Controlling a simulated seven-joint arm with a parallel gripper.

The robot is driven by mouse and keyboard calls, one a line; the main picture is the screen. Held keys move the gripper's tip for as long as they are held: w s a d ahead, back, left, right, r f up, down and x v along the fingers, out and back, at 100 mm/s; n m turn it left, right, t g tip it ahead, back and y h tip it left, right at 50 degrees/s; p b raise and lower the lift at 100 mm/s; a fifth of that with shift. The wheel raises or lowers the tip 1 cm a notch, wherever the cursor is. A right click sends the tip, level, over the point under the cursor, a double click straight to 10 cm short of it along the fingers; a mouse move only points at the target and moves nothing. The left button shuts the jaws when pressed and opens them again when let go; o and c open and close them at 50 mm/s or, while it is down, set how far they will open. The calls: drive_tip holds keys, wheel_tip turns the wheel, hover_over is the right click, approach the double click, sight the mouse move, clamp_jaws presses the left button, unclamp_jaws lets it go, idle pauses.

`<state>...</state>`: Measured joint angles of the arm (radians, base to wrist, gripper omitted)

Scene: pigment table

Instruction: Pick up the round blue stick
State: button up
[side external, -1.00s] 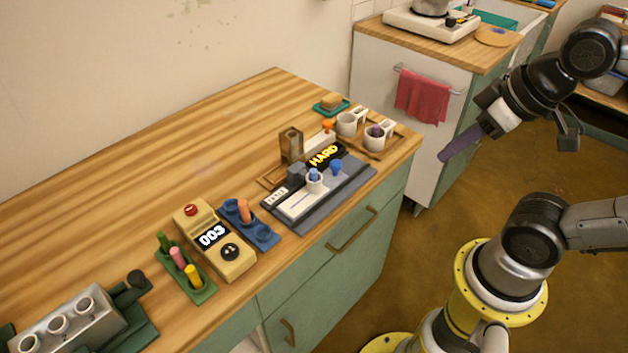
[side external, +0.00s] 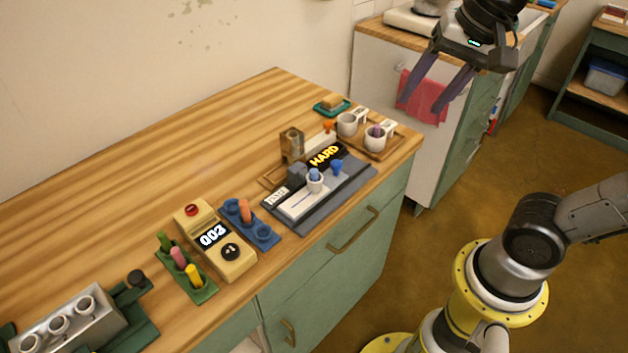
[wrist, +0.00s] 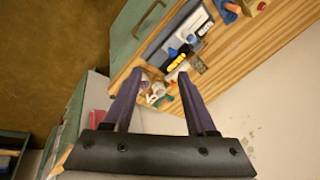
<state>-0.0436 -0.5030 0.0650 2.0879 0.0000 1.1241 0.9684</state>
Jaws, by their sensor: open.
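A blue stick (side external: 314,174) with a rounded top stands upright in a small white cup on the grey device (side external: 357,181), at the middle of the counter. A second blue piece (side external: 337,164), like a knob, sits to its right on the same device. Both are too small to tell which shape is round. My gripper (side external: 425,106) is open and empty, with its purple fingers apart, in the air beyond the counter's right end. In the wrist view, my gripper's fingers (wrist: 161,75) spread toward the counter, and the grey device (wrist: 170,35) lies ahead of them.
Two white mugs (side external: 347,124) stand on a wooden tray near the counter's right end, close to a brown block (side external: 291,143). A yellow counter box (side external: 212,240), a blue rack (side external: 263,237) and a green rack (side external: 203,293) stand to the left. The back of the counter is clear.

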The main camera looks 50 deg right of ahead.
drive_tip(key=w+a+m+g, duration=0.1)
drive_tip(key=w+a+m, duration=0.15)
drive_tip(key=w, duration=0.45)
drive_tip(key=m+g, duration=0.2)
drive_tip(key=g, duration=0.1)
hover_over(314, 171)
wheel_tip(314, 171, down, 7)
drive_tip(key=f, duration=0.7)
drive_tip(key=shift+s+a+f, duration=0.15)
drive_tip(key=shift+s+f, duration=0.05)
drive_tip(key=shift+f, duration=0.05)
drive_tip(key=shift+w+f, duration=0.15)
drive_tip(key=shift+f, duration=1.35)
drive_tip(key=shift+w+f, duration=0.1)
drive_tip(key=shift+f, duration=1.4)
clamp_jaws()
